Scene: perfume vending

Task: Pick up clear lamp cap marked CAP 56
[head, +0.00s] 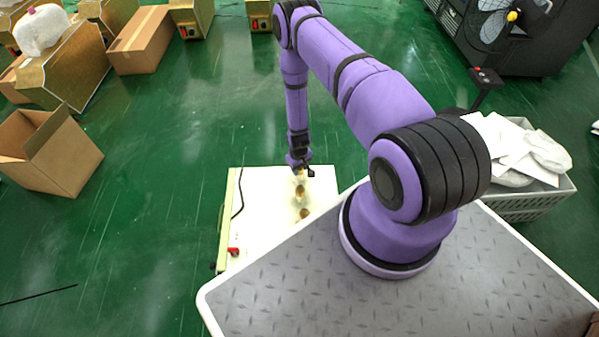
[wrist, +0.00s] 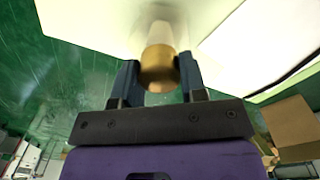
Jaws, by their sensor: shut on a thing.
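My gripper (head: 300,166) is over the far part of the white-topped table and points down. In the wrist view my gripper (wrist: 158,68) has its two dark fingers on either side of a cap with a gold band (wrist: 158,74) and a pale, clear-looking part (wrist: 160,34) beyond it. The fingers are shut on this cap. I cannot read any marking, so CAP 56 is not confirmed. In the head view the cap is small and partly hidden under my gripper. I cannot tell whether it touches the table top.
Two small gold-brown pieces (head: 300,191) (head: 304,214) stand in a row on the white table (head: 262,200). A black cable (head: 239,195) and a red switch (head: 233,251) are on its left side. A grey crate of white packages (head: 530,205) stands right.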

